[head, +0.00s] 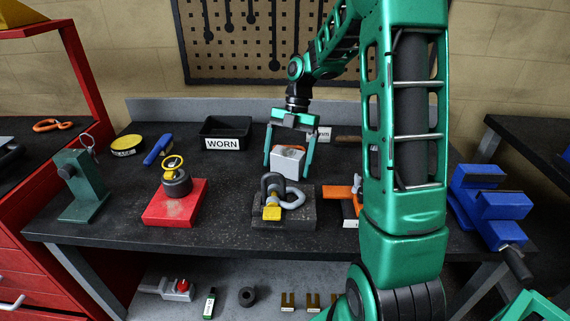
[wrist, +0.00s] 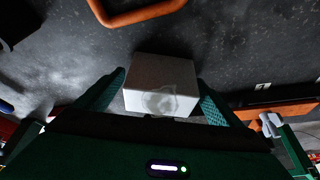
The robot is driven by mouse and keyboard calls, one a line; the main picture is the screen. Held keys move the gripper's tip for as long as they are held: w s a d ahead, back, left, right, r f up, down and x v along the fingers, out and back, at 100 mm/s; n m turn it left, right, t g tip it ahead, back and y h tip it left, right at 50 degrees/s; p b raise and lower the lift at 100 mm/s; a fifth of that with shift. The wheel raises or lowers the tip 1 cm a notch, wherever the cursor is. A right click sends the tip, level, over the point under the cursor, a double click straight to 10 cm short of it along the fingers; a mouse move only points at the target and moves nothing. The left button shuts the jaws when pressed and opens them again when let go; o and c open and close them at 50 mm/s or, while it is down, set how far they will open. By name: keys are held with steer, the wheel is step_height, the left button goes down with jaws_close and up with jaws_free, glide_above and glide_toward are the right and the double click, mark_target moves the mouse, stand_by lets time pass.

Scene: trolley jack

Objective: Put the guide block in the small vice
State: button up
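The guide block (head: 288,163) is a pale grey-white block on the bench's middle, behind the steel shackle. Its lower part is partly hidden, so I cannot tell whether it rests on the bench. In the wrist view the block (wrist: 160,85) shows a round mark on its near face. My gripper (head: 289,172) points down with one finger on each side of the block. The fingers (wrist: 161,88) are very close to its sides; contact is unclear. A blue vice (head: 495,205) stands at the bench's right end. A smaller grey vice-like tool (head: 175,288) lies on the lower shelf.
In front of the block, a shackle (head: 284,192) sits on a dark base. A red plate (head: 176,203) with a dark round weight is left of it. An orange tool (head: 355,195) stands to the right. A black WORN bin (head: 225,132) is behind left.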

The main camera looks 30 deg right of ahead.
steer(key=c, duration=1.9)
